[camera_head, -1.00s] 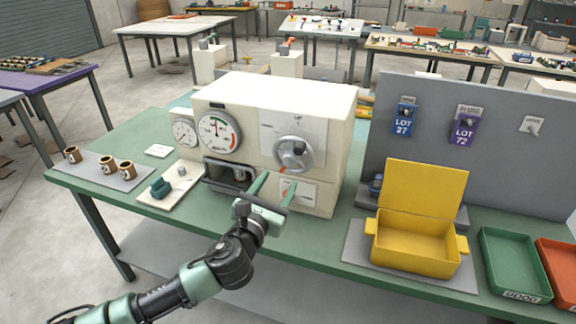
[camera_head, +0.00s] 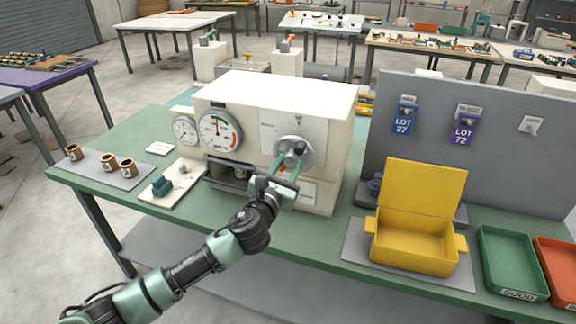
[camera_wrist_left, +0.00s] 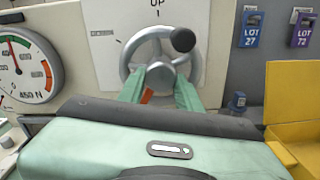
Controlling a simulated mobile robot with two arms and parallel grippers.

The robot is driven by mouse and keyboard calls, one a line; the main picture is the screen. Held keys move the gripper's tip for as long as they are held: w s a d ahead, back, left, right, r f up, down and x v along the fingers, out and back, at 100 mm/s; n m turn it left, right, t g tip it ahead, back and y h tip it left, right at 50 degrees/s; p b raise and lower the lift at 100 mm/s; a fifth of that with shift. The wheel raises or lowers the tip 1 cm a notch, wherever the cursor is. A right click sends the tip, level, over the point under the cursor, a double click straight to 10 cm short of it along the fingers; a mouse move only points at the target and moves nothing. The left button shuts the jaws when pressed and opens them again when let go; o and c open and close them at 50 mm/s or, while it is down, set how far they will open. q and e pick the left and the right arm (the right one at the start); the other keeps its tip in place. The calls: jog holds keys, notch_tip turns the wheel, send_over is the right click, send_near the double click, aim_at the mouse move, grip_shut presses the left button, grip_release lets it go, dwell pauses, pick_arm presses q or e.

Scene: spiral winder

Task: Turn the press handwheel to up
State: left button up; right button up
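The press handwheel (camera_head: 294,152), a grey wheel with a dark knob, is on the front plate of the cream press (camera_head: 275,95). In the left wrist view the handwheel (camera_wrist_left: 146,47) has its knob at the upper right. An orange pointer shows below the hub, toward the lower left. An "UP" mark (camera_wrist_left: 157,3) is above the wheel. My left gripper (camera_head: 286,167) is at the lower part of the wheel. Its two green fingers are apart, one on each side below the hub; whether they touch it is unclear. My right gripper is not in view.
A round gauge (camera_head: 220,131) is left of the wheel, above a dark press opening (camera_head: 228,174). A yellow open box (camera_head: 415,243) stands to the right, with a green tray (camera_head: 513,262) beyond. Small brown cups (camera_head: 108,160) are on a grey mat at the left.

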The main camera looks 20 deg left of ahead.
pick_arm(q)
grip_shut()
